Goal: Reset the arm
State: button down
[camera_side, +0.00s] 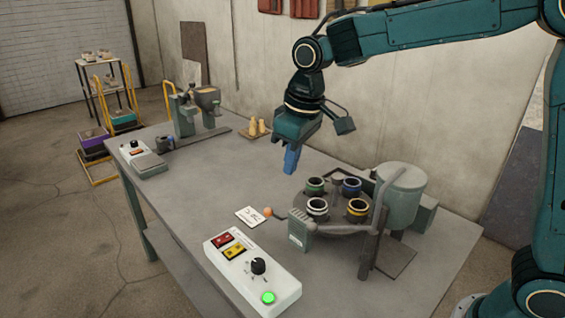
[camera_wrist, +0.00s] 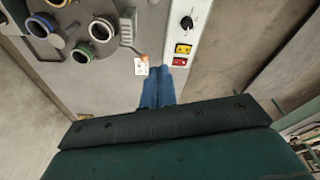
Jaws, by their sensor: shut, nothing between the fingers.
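My gripper (camera_side: 291,160) hangs from the arm above the middle of the table, with its blue fingers pointing down. The fingers are together and empty. In the wrist view the blue fingertips (camera_wrist: 165,72) sit side by side, with the table below them. The gripper is clear of the table and touches nothing that I can see.
A round rack (camera_side: 335,222) with several coloured-rim cups stands right of my gripper, beside a grey-green tank (camera_side: 404,195). A white control box (camera_side: 252,272) with a lit green button is at the front. A pouring stand (camera_side: 190,112) and small scale-like box (camera_side: 143,158) stand at the far end.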

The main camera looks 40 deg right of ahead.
jog(key=s+d+r+m+t, duration=0.1)
jog(key=s+d+r, duration=0.15)
jog(key=s, duration=0.35)
jog(key=s+d+r+m+t, duration=0.1)
jog(key=s+d+r, duration=0.1)
jog(key=s+d, duration=0.3)
jog(key=s+d+f+m+t, duration=0.1)
jog(key=s+d+f, duration=0.1)
jog(key=s, duration=1.2)
jog(key=shift+d+f+m, duration=0.3)
jog(key=shift+m, duration=0.1)
